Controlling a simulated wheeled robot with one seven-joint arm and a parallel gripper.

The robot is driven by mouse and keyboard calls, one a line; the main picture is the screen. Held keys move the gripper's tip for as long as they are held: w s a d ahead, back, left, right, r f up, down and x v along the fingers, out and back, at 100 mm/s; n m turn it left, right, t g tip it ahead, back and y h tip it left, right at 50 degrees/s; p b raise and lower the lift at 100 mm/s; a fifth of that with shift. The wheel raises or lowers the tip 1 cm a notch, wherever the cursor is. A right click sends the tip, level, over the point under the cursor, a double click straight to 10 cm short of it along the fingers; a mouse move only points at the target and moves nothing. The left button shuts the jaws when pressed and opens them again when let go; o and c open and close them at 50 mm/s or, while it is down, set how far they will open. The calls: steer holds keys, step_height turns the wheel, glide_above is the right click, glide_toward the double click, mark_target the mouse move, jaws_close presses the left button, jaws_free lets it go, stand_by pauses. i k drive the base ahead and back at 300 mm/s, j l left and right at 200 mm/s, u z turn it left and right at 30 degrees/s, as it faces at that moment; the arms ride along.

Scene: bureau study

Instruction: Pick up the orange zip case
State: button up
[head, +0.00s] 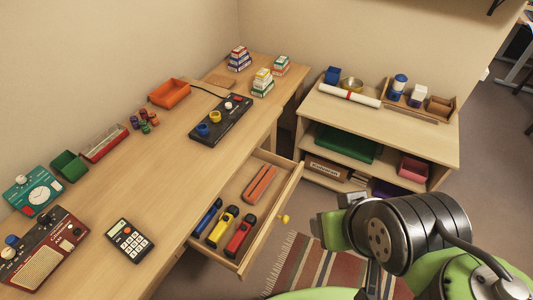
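The orange zip case (260,184) lies in the open drawer (290,193) of the long desk.
Blue (208,216), yellow (223,226) and red (240,235) objects share the drawer. The desk (165,200) holds a calculator (130,240), a black panel (220,120) and an orange tray (169,94). A shelf unit (330,112) stands behind; a striped rug (310,265) covers the floor.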

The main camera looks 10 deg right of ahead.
mark_target(262, 180)
steer(key=i+l+u, duration=0.2)
steer(key=u, duration=0.25)
steer(key=i+l+u, duration=0.15)
steer(key=l+u, duration=0.15)
steer(key=u, duration=0.15)
steer(key=i+l+u, duration=0.1)
steer(key=l+u, duration=0.55)
steer(key=u, duration=0.2)
steer(key=l+u, duration=0.75)
steer(key=u, duration=0.15)
steer(key=k+l+u, duration=0.1)
steer(key=l+u, duration=0.2)
steer(key=u, duration=0.15)
steer(key=k+l+u, duration=0.15)
steer(key=l+u, duration=0.15)
steer(key=u, duration=0.15)
